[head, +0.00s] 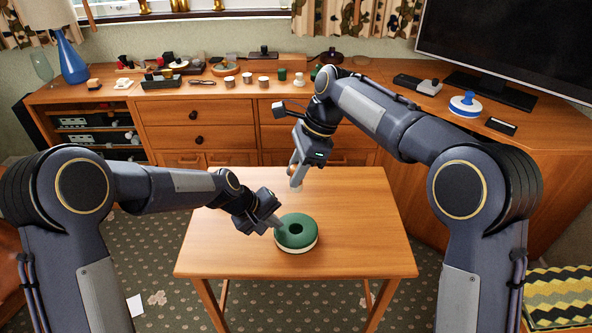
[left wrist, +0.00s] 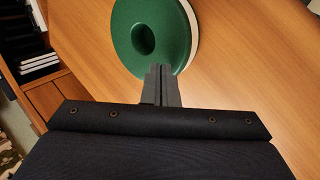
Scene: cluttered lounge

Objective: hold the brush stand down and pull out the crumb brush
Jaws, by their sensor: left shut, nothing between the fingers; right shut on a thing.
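The brush stand (head: 296,241) is a round green block with a pale base and a dark hole in its top. It sits upright on the small wooden table, and it also shows in the left wrist view (left wrist: 178,30). My left gripper (head: 277,224) is shut and empty, its fingertips at the stand's upper left rim; whether they press on it I cannot tell. My right gripper (head: 293,168) is shut on the crumb brush (head: 296,183), a small brown and pale piece mostly hidden by the fingers. The brush is above and behind the stand, clear of the hole.
The small table (head: 370,245) is otherwise bare, with free room around the stand. Behind it, a long wooden sideboard (head: 230,112) carries cups, trays and many small things. A television (head: 510,45) stands at the right. A blue lamp (head: 70,55) stands at the left.

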